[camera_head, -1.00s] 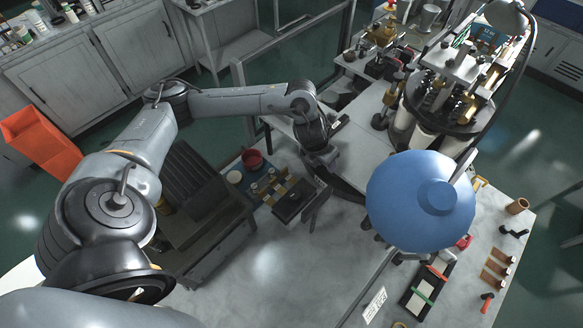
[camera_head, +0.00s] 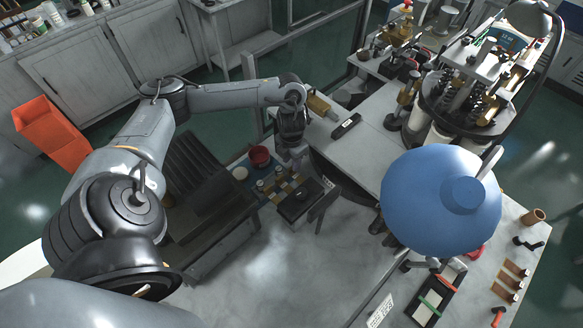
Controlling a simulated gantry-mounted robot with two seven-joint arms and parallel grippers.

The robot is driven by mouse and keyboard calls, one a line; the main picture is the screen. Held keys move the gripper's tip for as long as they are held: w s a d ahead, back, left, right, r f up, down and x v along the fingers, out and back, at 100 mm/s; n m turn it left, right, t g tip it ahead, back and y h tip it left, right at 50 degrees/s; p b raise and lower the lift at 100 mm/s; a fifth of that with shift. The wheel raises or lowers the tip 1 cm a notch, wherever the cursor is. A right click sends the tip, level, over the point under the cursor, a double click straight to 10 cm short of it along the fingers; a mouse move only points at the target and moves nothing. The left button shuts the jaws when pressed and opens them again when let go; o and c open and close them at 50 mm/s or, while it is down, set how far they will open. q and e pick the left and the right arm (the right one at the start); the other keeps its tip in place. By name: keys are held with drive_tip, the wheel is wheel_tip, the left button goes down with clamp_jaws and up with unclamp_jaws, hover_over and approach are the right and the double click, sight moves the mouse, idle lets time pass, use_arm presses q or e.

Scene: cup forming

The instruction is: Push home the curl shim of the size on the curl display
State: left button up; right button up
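My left gripper (camera_head: 294,160) hangs from the arm that comes in from the left. It is over the back of the table, just right of the red cup and above the far end of a yellow-brown holder (camera_head: 286,188). Its fingers are small and dark, so I cannot tell whether they are open or hold anything. Several small pale-topped pieces stand at the holder; I cannot tell whether they are the curl shims. A small blue screen (camera_head: 489,41) shows on the machine at the top right, but its text is unreadable. My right gripper is not in view.
A red cup (camera_head: 260,156) stands on a blue mat left of the gripper. A dark block (camera_head: 300,200) lies in front of it. A large blue dome (camera_head: 440,202) hides the table's middle right. A brass cylinder (camera_head: 321,106) is behind.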

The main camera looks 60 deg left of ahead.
sight(298, 176)
use_arm(q)
drive_tip(key=shift+f+b, duration=0.3)
drive_tip(key=shift+f, duration=1.3)
clamp_jaws()
idle(0.3)
